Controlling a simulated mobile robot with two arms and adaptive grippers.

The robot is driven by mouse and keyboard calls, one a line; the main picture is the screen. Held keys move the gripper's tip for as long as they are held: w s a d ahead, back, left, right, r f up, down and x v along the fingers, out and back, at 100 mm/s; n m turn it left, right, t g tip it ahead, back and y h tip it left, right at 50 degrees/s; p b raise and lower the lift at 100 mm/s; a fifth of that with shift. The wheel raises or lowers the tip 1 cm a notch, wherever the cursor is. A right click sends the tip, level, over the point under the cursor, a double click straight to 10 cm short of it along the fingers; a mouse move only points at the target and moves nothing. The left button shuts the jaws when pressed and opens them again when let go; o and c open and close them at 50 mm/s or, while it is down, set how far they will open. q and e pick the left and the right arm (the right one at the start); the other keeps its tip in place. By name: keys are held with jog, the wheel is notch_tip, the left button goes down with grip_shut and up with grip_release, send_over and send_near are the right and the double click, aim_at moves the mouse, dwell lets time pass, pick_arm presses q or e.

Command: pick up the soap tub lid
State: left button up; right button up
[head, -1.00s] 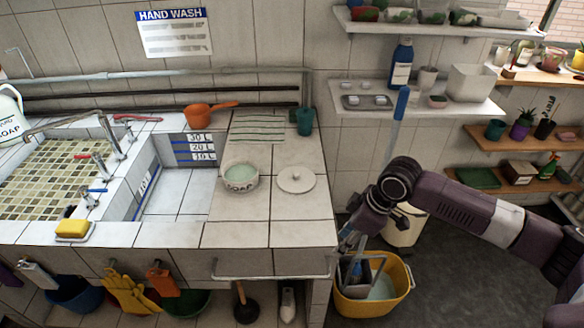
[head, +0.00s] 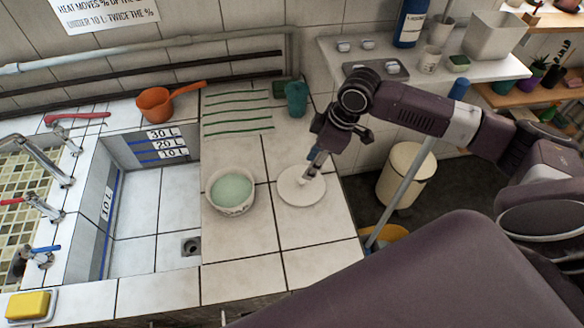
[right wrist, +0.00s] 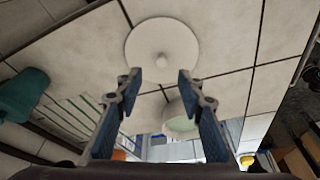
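The soap tub lid (head: 295,194) is a round white disc lying flat on the tiled counter. It also shows in the right wrist view (right wrist: 150,42), with a small knob at its middle. My right gripper (head: 307,177) is over the lid, pointing down at it. In the right wrist view its two fingers (right wrist: 160,77) are apart with nothing between them, and the knob shows just beyond the fingertips. Contact cannot be told. The open soap tub (head: 232,193), with pale green contents, stands left of the lid. My left gripper is out of view.
An orange scoop (head: 168,101) and a teal cup (head: 296,99) stand at the back of the counter. The sink basin is at left, with a yellow soap bar (head: 28,305) at its front corner. A blue-topped pole (head: 415,175) leans right of the counter.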

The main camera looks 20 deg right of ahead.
aim_at(302, 180)
jog(key=x, duration=0.2)
jog(key=p+x, duration=0.1)
jog(key=shift+s+a+f, duration=0.1)
jog(key=shift+s+a, duration=0.05)
jog(key=shift+s, duration=0.1)
jog(key=p+x, duration=0.1)
jog(key=x, duration=0.3)
jog(key=shift+w+f, duration=0.1)
jog(key=shift+w, duration=0.05)
jog(key=c, duration=0.6)
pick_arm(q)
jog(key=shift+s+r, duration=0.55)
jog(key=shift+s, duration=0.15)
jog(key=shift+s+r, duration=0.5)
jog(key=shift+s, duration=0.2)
pick_arm(e)
grip_shut()
